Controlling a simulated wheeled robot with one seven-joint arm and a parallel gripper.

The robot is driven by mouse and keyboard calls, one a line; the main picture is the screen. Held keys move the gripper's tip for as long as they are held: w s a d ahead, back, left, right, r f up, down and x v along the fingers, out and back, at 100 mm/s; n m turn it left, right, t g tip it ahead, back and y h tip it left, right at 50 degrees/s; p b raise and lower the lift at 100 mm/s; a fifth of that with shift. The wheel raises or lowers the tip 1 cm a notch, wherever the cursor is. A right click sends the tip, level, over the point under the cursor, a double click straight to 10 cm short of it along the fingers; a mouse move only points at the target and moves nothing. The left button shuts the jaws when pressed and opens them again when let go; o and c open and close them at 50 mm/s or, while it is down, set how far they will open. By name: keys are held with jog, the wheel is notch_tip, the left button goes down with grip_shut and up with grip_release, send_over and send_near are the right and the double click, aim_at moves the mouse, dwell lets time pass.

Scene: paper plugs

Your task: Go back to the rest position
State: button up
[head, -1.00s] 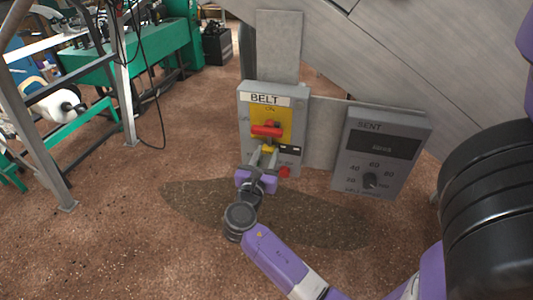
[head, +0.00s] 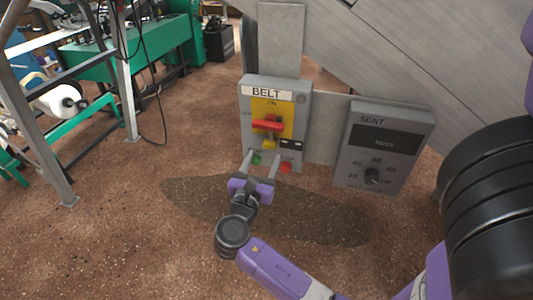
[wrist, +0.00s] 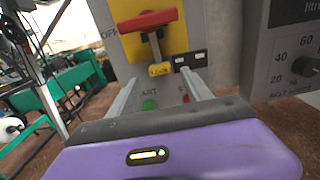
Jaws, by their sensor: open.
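My gripper (head: 262,166) is open and empty in front of the lower part of the grey BELT box (head: 301,120). In the wrist view its two fingers (wrist: 160,92) point at the box, on either side of a green button (wrist: 149,104). In the head view the green button (head: 257,160) and a red button (head: 286,168) show near the fingertips. Above them is a red switch handle (head: 267,124) on a yellow plate, with a yellow tag (head: 269,143) under it. Whether the fingertips touch the box cannot be told.
A grey SENT panel (head: 409,165) with a dark display and a dial (head: 373,176) stands to the right. A green machine (head: 130,50) and a metal frame (head: 50,150) are at the left. The brown floor (head: 120,240) at the lower left is open.

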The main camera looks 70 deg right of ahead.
jog(key=shift+s+a, duration=0.1)
jog(key=shift+a, duration=1.05)
